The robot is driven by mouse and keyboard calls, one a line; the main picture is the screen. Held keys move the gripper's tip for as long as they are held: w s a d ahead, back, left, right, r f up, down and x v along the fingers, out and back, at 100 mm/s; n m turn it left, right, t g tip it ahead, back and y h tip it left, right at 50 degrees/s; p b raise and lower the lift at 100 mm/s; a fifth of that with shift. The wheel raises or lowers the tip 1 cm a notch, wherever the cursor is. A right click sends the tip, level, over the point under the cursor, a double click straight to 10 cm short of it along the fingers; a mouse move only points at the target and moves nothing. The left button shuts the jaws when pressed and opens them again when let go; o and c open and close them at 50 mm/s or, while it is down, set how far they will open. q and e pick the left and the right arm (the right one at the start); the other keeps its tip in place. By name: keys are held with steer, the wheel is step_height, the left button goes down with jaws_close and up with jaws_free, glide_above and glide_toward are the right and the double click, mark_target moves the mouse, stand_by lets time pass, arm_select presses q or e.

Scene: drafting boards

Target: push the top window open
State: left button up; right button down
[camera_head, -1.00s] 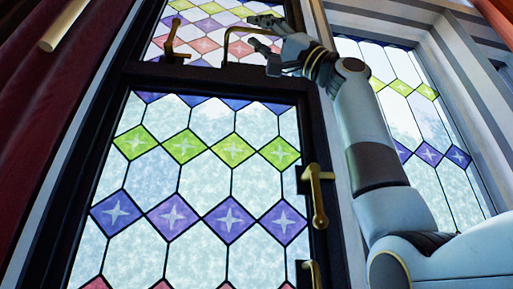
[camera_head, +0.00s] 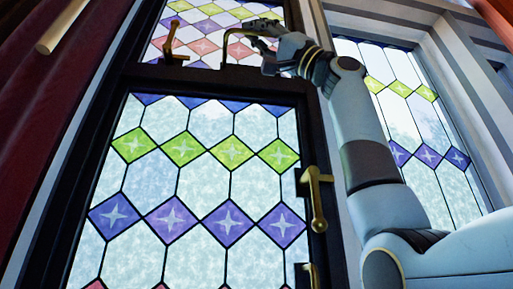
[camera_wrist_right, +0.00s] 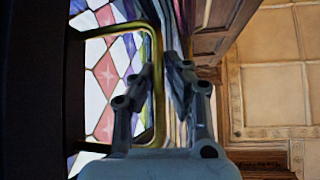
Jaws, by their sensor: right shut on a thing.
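The top window (camera_head: 205,28) is a leaded pane of coloured diamonds in a dark frame, at the top of the head view. A thin brass bar handle (camera_head: 223,48) stands at its lower right. My right gripper (camera_head: 262,30) is at that handle and hides part of it. In the right wrist view, the gripper (camera_wrist_right: 161,75) has its fingers on either side of the brass bar (camera_wrist_right: 152,28) and is shut on it. The window's coloured glass (camera_wrist_right: 107,72) shows left of the bar. I cannot tell how far the window stands open. My left gripper is not in view.
A brass latch (camera_head: 172,45) stands at the top window's lower left. Below is a larger leaded window (camera_head: 205,180) with a brass handle (camera_head: 318,200) on its right edge. Another leaded window (camera_head: 425,120) is at the right. A red curtain (camera_head: 60,110) hangs left.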

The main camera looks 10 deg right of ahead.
mark_target(253, 56)
steer(key=w, duration=0.2)
steer(key=w+f+p, duration=0.1)
steer(key=w, duration=0.2)
steer(key=shift+w, duration=0.1)
steer(key=c, duration=1.4)
jaws_free()
steer(key=shift+f, duration=0.1)
steer(key=shift+c, duration=0.2)
steer(key=shift+o, duration=0.3)
